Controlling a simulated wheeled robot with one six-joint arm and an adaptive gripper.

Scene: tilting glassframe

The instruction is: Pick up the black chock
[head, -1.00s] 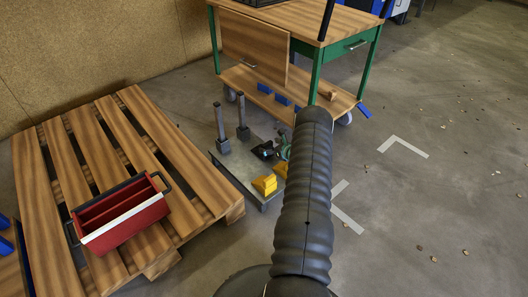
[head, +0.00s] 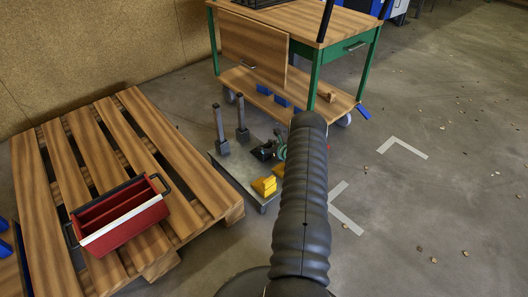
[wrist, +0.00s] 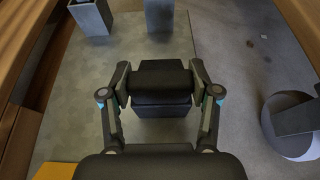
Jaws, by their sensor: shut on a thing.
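The black chock (wrist: 160,84) shows in the middle of the wrist view, above the grey metal plate. My gripper (wrist: 161,92) is shut on it, with one finger against its left side and one against its right. In the head view a small dark shape (head: 263,151) on the plate's right part is at the chock's place. It is too small there to tell chock from gripper, and my arm hides part of the spot. Whether the chock touches the plate cannot be told.
The metal plate (head: 232,172) carries two upright grey posts (head: 220,130) and yellow chocks (head: 264,186). A wooden pallet (head: 118,135) with a red toolbox (head: 122,218) lies left. A green-legged wheeled workbench (head: 315,75) stands behind. Open floor (head: 430,200) lies right.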

